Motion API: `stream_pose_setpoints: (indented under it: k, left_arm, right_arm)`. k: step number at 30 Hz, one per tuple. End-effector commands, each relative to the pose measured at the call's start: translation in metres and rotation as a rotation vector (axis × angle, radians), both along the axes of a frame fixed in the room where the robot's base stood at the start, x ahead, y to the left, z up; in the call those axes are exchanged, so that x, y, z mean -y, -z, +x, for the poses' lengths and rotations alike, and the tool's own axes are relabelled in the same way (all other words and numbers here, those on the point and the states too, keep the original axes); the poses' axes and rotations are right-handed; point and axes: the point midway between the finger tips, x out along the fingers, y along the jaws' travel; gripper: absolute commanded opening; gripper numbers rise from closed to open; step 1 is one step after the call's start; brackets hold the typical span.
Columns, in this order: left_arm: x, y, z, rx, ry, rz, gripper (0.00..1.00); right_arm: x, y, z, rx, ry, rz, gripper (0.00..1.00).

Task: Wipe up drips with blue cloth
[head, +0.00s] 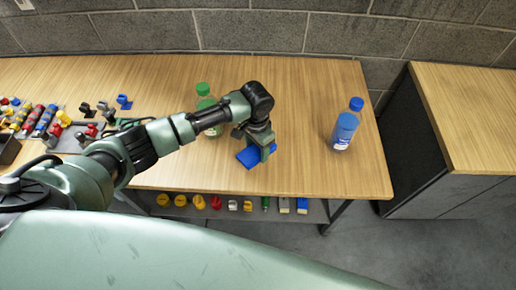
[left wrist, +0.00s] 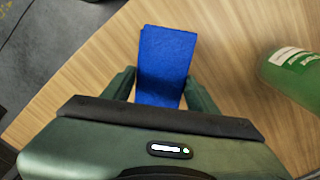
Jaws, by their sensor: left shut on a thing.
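The blue cloth (head: 248,157) is a folded, flat rectangle at the wooden table's surface, towards its front edge. My left gripper (head: 262,148) is shut on the blue cloth from above. In the left wrist view the cloth (left wrist: 167,62) shows between the two fingers (left wrist: 166,92) and sticks out beyond them. I cannot tell whether the cloth touches the table. No drips can be made out on the wood. My right gripper is not in view.
A green bottle (head: 204,98) stands just behind my left arm; it also shows in the left wrist view (left wrist: 292,72). A blue bottle (head: 345,127) stands at the right of the table (head: 300,85). Small parts crowd the left side. A cabinet (head: 465,110) stands at right.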

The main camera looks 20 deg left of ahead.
Motion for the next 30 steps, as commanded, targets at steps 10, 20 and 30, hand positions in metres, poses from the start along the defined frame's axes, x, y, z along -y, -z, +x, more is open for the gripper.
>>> stream_pose_setpoints:
  k: [10,20,30]
  left_arm:
    - [-0.005,-0.025,0.002,0.001,-0.002,0.001,0.20]
    - [-0.006,-0.023,0.002,0.001,-0.003,0.001,0.20]
    - [-0.002,-0.038,0.004,0.008,-0.057,0.000,0.20]
  right_arm:
    - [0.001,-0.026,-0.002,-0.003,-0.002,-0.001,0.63]
    - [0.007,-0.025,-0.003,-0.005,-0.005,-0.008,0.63]
    - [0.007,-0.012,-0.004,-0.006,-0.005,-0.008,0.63]
